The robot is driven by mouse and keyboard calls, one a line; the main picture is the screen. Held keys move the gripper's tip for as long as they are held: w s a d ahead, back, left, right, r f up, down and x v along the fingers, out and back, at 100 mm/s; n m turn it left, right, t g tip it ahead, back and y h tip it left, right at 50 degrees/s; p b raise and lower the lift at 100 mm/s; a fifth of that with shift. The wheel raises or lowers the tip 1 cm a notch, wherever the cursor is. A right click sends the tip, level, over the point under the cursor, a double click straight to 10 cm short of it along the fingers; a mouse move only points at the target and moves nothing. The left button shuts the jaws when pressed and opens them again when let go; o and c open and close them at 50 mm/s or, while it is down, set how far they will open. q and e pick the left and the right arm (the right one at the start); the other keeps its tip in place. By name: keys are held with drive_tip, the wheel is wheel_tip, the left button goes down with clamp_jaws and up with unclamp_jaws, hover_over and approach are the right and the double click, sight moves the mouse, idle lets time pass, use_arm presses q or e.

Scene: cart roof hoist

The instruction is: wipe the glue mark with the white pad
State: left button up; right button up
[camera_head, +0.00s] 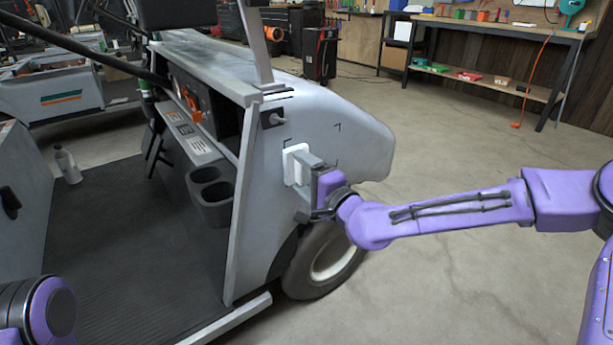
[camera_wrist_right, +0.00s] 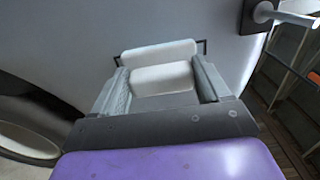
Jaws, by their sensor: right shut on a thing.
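The white pad (camera_head: 297,161) is against the grey side panel of the cart (camera_head: 335,120) above the front wheel. My right gripper (camera_head: 305,171) is shut on the pad. In the right wrist view the pad (camera_wrist_right: 160,76) sits between the two fingers of my right gripper (camera_wrist_right: 162,85), its far part at the panel. Dark corner marks show on the panel around the pad. No glue mark shows; the pad and gripper may hide it. At the lower left of the head view a purple and black part of my left arm shows, but its gripper does not.
The front wheel (camera_head: 325,258) is below the pad. A grey cup holder (camera_head: 212,192) and a bottle (camera_head: 67,165) are in the cart's open footwell. A workbench (camera_head: 500,40) stands at the back right. The floor right of the cart is clear.

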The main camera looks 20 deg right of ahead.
drive_tip(key=shift+w+a, duration=0.1)
drive_tip(key=shift+w, duration=0.05)
drive_tip(key=shift+w+d, duration=0.65)
drive_tip(key=shift+d, duration=1.3)
drive_tip(key=shift+s+a+r, duration=0.1)
drive_tip(key=shift+s+a, duration=0.1)
drive_tip(key=shift+a, duration=0.45)
drive_tip(key=shift+s+a, duration=0.2)
drive_tip(key=shift+a, duration=0.45)
drive_tip(key=shift+s+a+r, duration=0.1)
drive_tip(key=shift+s+a, duration=0.1)
drive_tip(key=shift+a, duration=0.45)
drive_tip(key=shift+s+a, duration=0.1)
drive_tip(key=shift+s, duration=0.1)
drive_tip(key=p+v, duration=0.1)
drive_tip(key=v, duration=0.3)
drive_tip(key=shift+d+p, duration=0.25)
drive_tip(key=shift+p, duration=0.1)
drive_tip(key=shift+s+d+f, duration=0.15)
drive_tip(key=shift+s+f, duration=0.05)
drive_tip(key=shift+s, duration=0.4)
